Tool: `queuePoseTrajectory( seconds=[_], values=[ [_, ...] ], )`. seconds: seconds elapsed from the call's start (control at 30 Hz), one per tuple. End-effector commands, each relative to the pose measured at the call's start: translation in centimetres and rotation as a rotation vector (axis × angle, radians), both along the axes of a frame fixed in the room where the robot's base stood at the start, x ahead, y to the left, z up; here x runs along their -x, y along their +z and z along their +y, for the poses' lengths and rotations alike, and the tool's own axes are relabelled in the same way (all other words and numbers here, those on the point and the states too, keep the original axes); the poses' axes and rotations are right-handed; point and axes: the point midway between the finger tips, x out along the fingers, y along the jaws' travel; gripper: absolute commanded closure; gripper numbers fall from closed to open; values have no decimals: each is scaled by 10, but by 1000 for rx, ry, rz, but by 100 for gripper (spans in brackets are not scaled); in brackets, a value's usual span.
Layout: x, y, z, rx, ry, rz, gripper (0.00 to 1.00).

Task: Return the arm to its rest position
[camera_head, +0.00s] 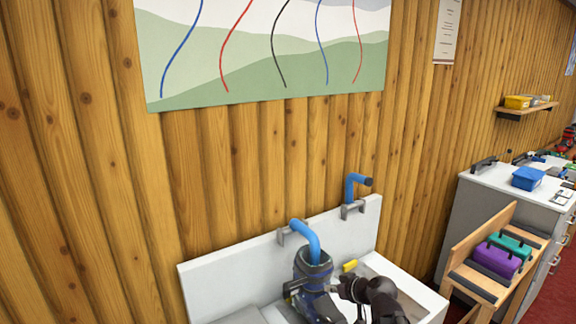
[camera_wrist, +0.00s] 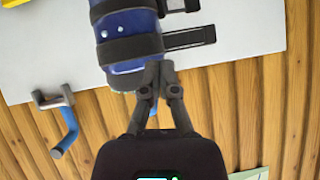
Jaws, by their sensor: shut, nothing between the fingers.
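My gripper (camera_wrist: 159,72) is shut and empty in the wrist view, with its fingertips close together beside a dark blue boot (camera_wrist: 128,50) with black straps. I cannot tell whether the tips touch the boot. In the head view, the boot (camera_head: 313,266) stands upright at the white bench, and a bent blue tube (camera_head: 306,238) reaches into its top. My dark arm (camera_head: 383,298) is bent low over the bench, to the right of the boot, not far from it. The gripper's tips are hard to make out there.
A second blue tube (camera_head: 351,189) sits in a bracket on the white backboard (camera_head: 235,260). A small yellow block (camera_head: 350,265) is behind the arm. To the right are a wooden rack (camera_head: 478,287) with purple and teal items and a grey cabinet (camera_head: 462,220). The wooden wall stands close behind.

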Motion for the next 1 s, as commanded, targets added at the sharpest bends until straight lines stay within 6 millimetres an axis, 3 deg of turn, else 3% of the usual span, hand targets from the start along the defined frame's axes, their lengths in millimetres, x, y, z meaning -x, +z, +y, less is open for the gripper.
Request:
queuePoseTrajectory(
  seconds=[0.23,0.4,0.6,0.8,1.0],
  values=[
    [46,-38,5,109,-41,367,100],
    [80,-56,-7,220,-157,607,100],
    [112,-64,-27,350,-339,809,100],
    [126,-64,-39,413,-450,888,100],
    [128,-65,-40,422,-466,899,100]
  ],
)
